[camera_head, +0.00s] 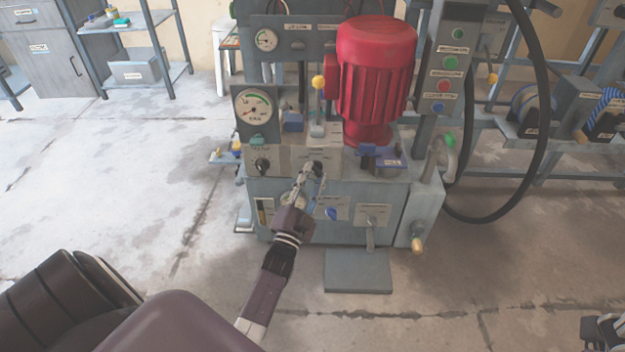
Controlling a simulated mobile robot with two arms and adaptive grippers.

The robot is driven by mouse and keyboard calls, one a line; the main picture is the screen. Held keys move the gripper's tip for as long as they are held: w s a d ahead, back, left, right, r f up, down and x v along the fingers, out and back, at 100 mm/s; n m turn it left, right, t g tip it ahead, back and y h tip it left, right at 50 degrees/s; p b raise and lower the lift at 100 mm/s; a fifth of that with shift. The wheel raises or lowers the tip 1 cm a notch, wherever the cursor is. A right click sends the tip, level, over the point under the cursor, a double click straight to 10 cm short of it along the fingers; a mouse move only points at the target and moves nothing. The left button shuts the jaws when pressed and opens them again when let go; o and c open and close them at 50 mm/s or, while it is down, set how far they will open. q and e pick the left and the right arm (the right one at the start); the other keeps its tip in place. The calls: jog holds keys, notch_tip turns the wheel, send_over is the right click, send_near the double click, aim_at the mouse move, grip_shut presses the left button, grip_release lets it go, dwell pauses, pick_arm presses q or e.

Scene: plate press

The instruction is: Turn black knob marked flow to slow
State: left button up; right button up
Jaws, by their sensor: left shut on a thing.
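The press (330,210) is a grey machine with a red motor on top. The small panel labels are too small to read, so the slow mark cannot be made out. My right gripper (606,331) shows only partly at the bottom right corner, far from the press.
The red motor (376,75) and a lever with a yellow ball (318,83) stand above the panel. A black hose (535,130) loops at right. The floor at left is clear.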

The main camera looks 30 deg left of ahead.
pick_arm(q)
jog(key=shift+f+n, duration=0.1)
jog(key=shift+n, duration=0.3)
jog(key=o, duration=1.1)
jog(key=shift+o, duration=0.2)
jog(key=v, duration=1.2)
jog(key=shift+f, duration=0.1)
